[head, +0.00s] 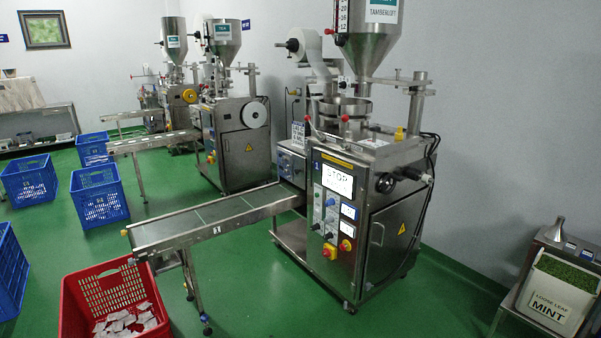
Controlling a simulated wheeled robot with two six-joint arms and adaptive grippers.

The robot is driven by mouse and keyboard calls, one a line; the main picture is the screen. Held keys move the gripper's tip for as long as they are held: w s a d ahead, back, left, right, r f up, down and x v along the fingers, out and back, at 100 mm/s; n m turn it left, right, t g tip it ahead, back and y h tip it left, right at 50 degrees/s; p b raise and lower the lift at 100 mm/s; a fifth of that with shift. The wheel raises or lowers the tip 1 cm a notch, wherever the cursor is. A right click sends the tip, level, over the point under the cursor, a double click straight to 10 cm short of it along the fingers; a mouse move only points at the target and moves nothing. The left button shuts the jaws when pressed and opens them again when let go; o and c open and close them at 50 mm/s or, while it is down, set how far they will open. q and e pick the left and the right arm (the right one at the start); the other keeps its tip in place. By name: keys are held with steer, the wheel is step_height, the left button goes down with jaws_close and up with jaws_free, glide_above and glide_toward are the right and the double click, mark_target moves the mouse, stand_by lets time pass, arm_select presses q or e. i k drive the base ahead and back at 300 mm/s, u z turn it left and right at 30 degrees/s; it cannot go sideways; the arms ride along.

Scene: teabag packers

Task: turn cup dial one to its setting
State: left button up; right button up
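The nearest packing machine (340,190) stands right of centre and carries a small "1" on its front. Its control panel (333,210) has a white display reading "STOP", smaller displays, coloured buttons and a red-and-yellow switch (330,251). A dark round knob (385,183) sits at the upper right of the cabinet, below the round metal pan (345,106). I cannot tell which knob is cup dial one, and no dial setting is legible. Neither of my grippers is in view.
A conveyor (205,222) runs left from the machine. A red crate (85,285) with packets stands below its end. Blue crates (100,195) stand at left. A white mint bin (550,295) is at lower right. Green floor is clear before the machine.

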mark_target(374, 129)
steer(key=u, duration=0.05)
steer(key=i, duration=2.7)
steer(key=z, duration=0.05)
